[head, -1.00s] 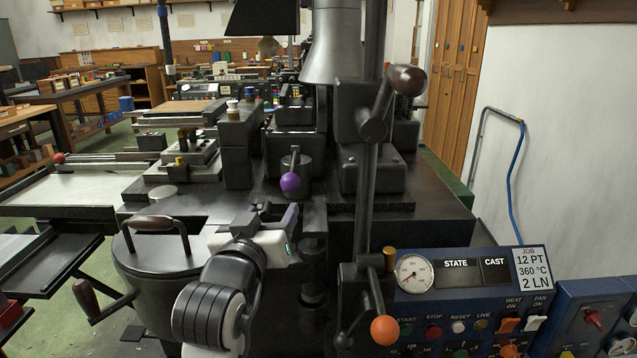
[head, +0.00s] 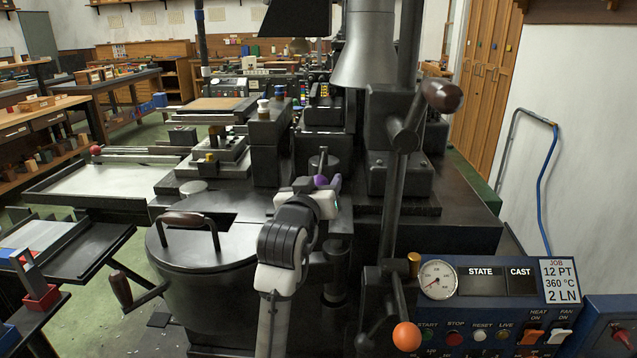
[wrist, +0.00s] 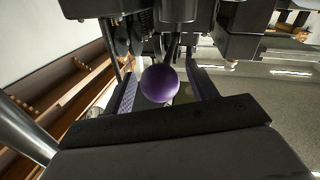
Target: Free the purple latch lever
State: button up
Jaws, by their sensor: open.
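The purple latch lever has a round purple knob (wrist: 160,83) on a dark stem. In the wrist view the knob sits between the two fingers of my gripper (wrist: 165,92), with a gap visible on each side. My gripper is open around it and not closed on it. In the head view my gripper (head: 328,184) is at the lever on the front of the machine. It hides most of the knob, and only some purple and the upright grey stem (head: 322,160) show there.
A round pot with a brown-handled lid (head: 205,250) stands left of my arm. A tall lever post with a brown knob (head: 442,95) and an orange ball (head: 406,336) rises close on the right. A blue control panel (head: 500,305) is at the lower right.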

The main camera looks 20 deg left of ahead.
grip_shut()
jog(key=shift+r, duration=0.1)
dwell(0.3)
